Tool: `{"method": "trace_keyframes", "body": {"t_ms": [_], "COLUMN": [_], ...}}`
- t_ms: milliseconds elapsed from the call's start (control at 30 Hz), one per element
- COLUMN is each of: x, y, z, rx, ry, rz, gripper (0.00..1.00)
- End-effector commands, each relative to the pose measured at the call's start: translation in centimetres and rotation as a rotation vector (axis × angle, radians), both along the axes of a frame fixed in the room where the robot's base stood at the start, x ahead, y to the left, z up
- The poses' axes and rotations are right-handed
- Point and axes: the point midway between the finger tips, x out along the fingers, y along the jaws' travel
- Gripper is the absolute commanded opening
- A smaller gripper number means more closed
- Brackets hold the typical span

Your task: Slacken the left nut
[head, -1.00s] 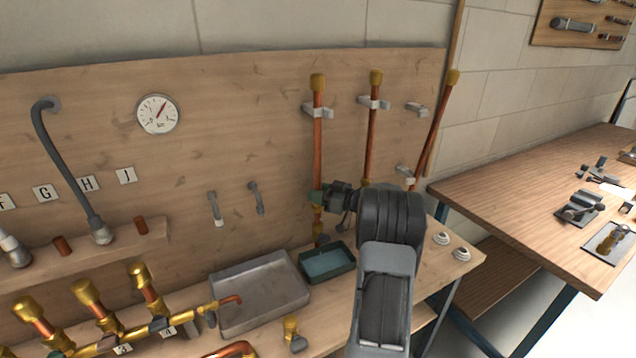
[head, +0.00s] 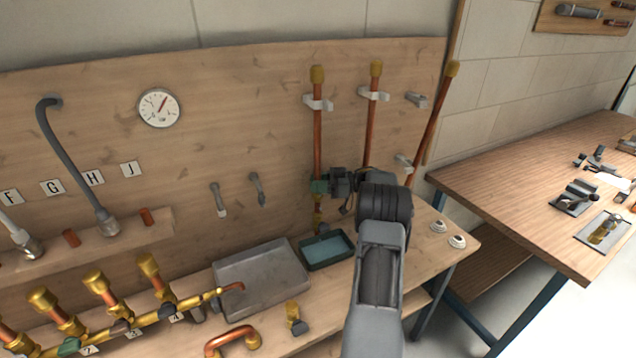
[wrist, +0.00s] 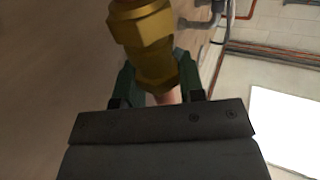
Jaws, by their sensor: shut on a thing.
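My gripper (head: 319,187) is at the lower part of the left upright copper pipe (head: 317,140), in front of the wooden board. In the wrist view its green fingers (wrist: 157,82) lie on either side of a brass hex nut (wrist: 156,64) and are shut on it. A larger brass hex body (wrist: 142,28) adjoins that nut, and a bit of copper pipe shows between the fingers. In the head view brass (head: 318,216) shows just below the fingers, and the nut is hidden. My arm hides the bottom of the middle copper pipe (head: 371,135).
A green tray (head: 340,262) stands below the left pipe, with a grey metal tray (head: 240,290) beside it. A third copper pipe (head: 432,125) leans at the right. A pressure gauge (head: 158,107) hangs on the board. A wooden table (head: 500,170) stands at right.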

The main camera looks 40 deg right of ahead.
Motion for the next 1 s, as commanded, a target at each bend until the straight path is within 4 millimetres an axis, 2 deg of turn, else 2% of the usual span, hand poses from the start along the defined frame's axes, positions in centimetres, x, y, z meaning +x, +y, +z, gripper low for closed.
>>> {"method": "trace_keyframes", "body": {"t_ms": [267, 300, 533, 833, 1000], "x": [0.0, 0.0, 0.0, -0.1, -1.2], "y": [0.1, 0.1, 0.0, -0.2, -1.8], "z": [0.0, 0.0, 0.0, 0.0, -0.1], "rx": [0.002, 0.001, 0.0, 0.0, -0.001], "ry": [-0.001, -0.002, -0.001, -0.001, -0.002], "rz": [0.001, 0.001, 0.0, -0.001, -0.003], "gripper": [0.13, 0.38, 0.6, 0.62, 0.62]}}
